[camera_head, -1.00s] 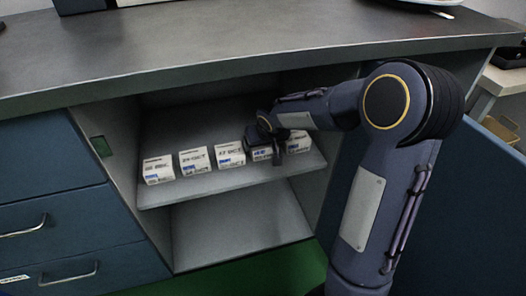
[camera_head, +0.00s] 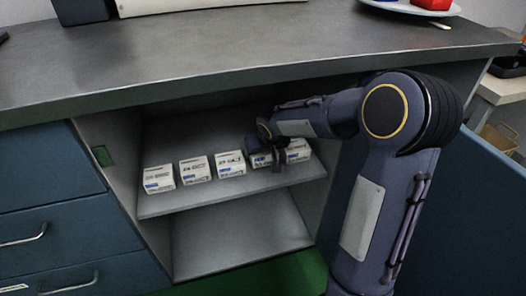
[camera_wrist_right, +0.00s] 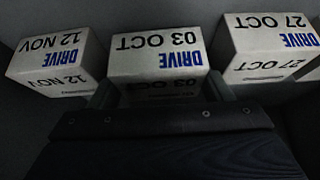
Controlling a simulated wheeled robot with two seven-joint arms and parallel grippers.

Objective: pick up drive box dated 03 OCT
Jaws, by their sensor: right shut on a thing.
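The drive box dated 03 OCT (camera_wrist_right: 158,55) is in the middle of the right wrist view, its print upside down there. My right gripper (camera_wrist_right: 162,92) is shut on it, with a finger at each side of its near part. In the head view, my right gripper (camera_head: 270,155) is inside the open cabinet bay, over the row of boxes, and partly hides the held box (camera_head: 260,161). I cannot tell whether that box is lifted off the shelf. My left gripper is not in view.
In the right wrist view, a 12 NOV box (camera_wrist_right: 62,60) stands left and a 27 OCT box (camera_wrist_right: 265,45) right, both close by. More white boxes (camera_head: 158,179) line the shelf (camera_head: 225,192). The countertop (camera_head: 250,50) overhangs the bay. Blue drawers (camera_head: 50,170) are at left.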

